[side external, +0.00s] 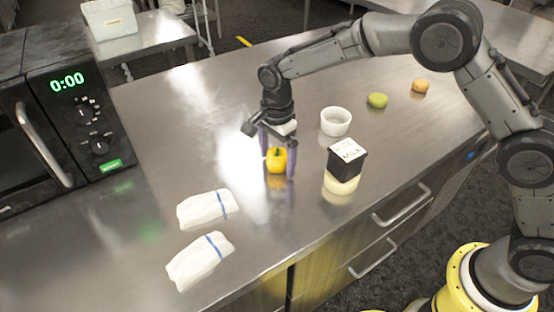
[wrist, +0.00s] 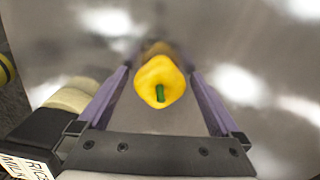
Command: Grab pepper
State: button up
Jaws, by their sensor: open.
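A yellow bell pepper (side external: 276,160) with a green stem sits on the steel counter. It also shows in the wrist view (wrist: 160,80), stem towards the camera, between the two finger lines. My gripper (side external: 278,162) points down over the pepper, with its purple fingers open on either side of it. In the wrist view my gripper (wrist: 162,85) shows clear gaps between the pepper and both fingers. The fingertips appear close to the counter top; whether they touch it I cannot tell.
A black-and-white box (side external: 347,158) on a pale round thing (side external: 341,184) stands close right of my gripper. A white bowl (side external: 336,121), green fruit (side external: 377,101) and orange fruit (side external: 420,86) are behind. Folded towels (side external: 208,209) and a microwave (side external: 70,110) are left.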

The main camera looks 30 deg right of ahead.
jog(key=c, duration=1.5)
